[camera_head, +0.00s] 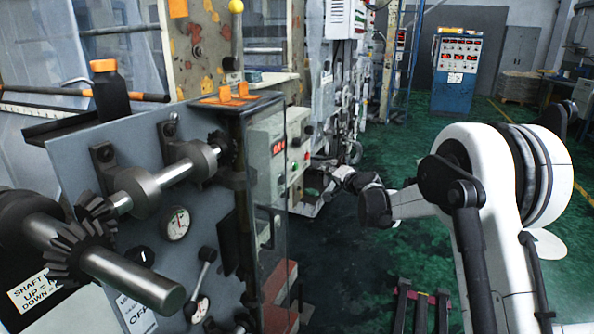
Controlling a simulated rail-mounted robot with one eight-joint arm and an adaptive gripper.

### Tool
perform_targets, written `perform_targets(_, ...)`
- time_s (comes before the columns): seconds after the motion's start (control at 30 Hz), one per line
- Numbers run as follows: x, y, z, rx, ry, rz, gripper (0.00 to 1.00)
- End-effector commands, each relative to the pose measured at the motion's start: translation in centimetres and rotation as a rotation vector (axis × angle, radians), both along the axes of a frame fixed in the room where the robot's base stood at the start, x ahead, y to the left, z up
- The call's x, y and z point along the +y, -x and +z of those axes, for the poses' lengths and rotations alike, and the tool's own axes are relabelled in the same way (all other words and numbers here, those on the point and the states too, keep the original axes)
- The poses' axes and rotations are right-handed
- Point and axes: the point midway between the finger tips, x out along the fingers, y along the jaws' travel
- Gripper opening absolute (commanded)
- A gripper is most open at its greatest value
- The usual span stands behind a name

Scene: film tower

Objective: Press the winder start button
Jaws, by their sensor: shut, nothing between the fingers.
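A light grey control box (262,140) with a small red digital display (279,147) sits on the side of the machine, left of centre. Small knobs or buttons (296,142) show on its face right of the display. They are too small for me to read labels or tell which one is the winder start button. My gripper (316,168) is at the end of my arm, which reaches in from the right. It is shut and empty, close to the right of the control box in the picture. I cannot tell whether its tips touch anything.
A grey machine panel with a shaft (150,187), gears, gauges and levers fills the left. A dark bottle (110,92) stands on top. A blue control cabinet (456,75) stands at the back. The green floor (345,262) is open between the machine and my arm.

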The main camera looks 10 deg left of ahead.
Motion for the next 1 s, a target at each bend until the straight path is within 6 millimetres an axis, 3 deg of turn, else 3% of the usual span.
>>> perform_targets(0.43, 0.7, -0.2, 0.0, 0.0, 0.002, 0.001, 0.0)
perform_targets(1.0, 7.1, -1.9, 0.0, 0.0, 0.002, 0.001, 0.0)
